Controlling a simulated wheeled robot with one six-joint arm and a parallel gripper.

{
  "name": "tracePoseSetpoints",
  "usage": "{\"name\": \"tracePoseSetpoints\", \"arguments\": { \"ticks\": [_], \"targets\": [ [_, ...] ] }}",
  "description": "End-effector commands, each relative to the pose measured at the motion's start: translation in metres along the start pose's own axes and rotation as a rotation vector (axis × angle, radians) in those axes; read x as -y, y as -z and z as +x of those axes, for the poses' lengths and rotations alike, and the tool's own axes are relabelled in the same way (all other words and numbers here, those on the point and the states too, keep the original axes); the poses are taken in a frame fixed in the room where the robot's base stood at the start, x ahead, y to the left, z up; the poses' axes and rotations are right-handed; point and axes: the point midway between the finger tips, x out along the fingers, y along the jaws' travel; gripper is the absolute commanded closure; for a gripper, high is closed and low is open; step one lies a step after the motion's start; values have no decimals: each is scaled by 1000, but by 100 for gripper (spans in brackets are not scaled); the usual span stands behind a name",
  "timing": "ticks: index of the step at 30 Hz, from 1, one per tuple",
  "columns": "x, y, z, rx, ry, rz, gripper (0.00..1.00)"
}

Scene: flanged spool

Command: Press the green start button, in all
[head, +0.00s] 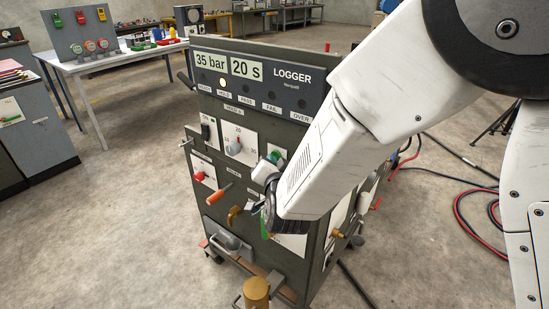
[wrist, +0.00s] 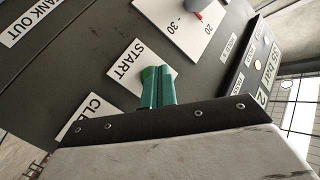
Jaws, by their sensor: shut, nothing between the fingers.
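The green start button (wrist: 147,74) sits on a white plate labelled START (wrist: 124,62) on the dark panel in the wrist view. My gripper (wrist: 158,70) has teal fingers, closed together with nothing between them. The fingertips are right at the button and cover part of it. I cannot tell whether they touch it or how far it is pressed. In the head view, a small green part (head: 276,157) shows at the plate beside my wrist, and my arm hides much of that area.
The dark logger cabinet (head: 215,107) shows 35 bar and 20 S, with one lamp (head: 222,82) lit yellowish. A dial (head: 235,146), a red knob (head: 199,176) and an orange handle (head: 220,193) stick out nearby. Red hoses (head: 462,205) lie on the floor at right.

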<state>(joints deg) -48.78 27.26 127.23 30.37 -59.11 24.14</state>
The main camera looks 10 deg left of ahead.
Motion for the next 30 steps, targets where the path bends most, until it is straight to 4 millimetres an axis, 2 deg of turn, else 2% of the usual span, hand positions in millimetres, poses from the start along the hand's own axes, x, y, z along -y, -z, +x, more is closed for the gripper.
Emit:
{"name": "tracePoseSetpoints", "arguments": {
  "ticks": [16, 26, 30],
  "targets": [
    [10, -9, -13, 0, 1, 0, 100],
    [10, -10, -14, 0, 1, 0, 100],
    [16, -16, -21, 2, 2, 0, 100]
  ]
}}
